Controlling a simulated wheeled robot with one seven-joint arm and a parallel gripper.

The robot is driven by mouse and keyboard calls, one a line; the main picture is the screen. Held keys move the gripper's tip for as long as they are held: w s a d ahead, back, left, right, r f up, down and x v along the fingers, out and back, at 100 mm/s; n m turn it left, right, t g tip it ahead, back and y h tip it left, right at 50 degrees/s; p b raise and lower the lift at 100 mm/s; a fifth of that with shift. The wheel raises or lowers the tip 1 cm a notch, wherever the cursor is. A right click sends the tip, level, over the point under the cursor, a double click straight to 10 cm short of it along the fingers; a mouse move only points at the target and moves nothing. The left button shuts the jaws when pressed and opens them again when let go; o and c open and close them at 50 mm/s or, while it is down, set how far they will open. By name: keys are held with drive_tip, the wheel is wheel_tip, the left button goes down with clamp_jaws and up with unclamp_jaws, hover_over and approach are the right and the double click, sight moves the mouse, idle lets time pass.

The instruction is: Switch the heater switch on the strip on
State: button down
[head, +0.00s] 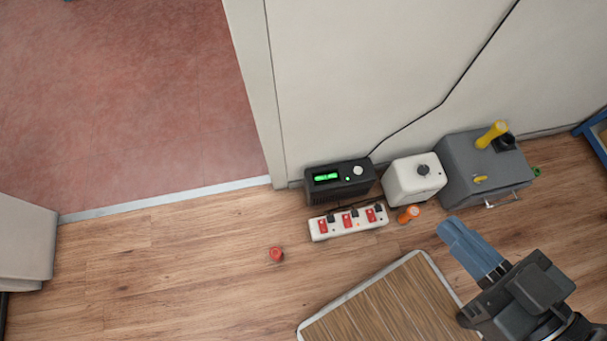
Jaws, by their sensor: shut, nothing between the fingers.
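I cannot read any label, so I cannot tell which is the heater switch or how each is set. My gripper (445,226), with blue fingers, is shut and empty. It is to the right of the strip in the picture, apart from it, near the grey box.
A black box (340,190) with a lit green display, a white box (414,188) with a dark knob and a grey box (462,168) stand along the wall. An orange item (408,214) lies beside the strip. A red item (277,254) sits left; a wooden board (385,306) lies in front.

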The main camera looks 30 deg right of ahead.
drive_tip(key=shift+w+a, duration=0.35)
drive_tip(key=w+f+n+g+b, duration=0.3)
drive_tip(key=f+b, duration=0.2)
drive_tip(key=f, duration=1)
drive_tip(key=w+f+n+g+b, duration=0.25)
drive_tip(key=w+f+b, duration=0.2)
drive_tip(key=f, duration=1.05)
drive_tip(key=w+f+n+g+b, duration=0.25)
drive_tip(key=f+b, duration=0.25)
drive_tip(key=f, duration=1)
drive_tip(key=w+f+n+g+b, duration=0.6)
drive_tip(key=w+f+g+b, duration=0.2)
drive_tip(key=f, duration=0.6)
drive_tip(key=w+b, duration=0.2)
drive_tip(key=shift+w+d, duration=0.3)
drive_tip(key=shift+w, duration=0.1)
drive_tip(key=shift+f, duration=0.15)
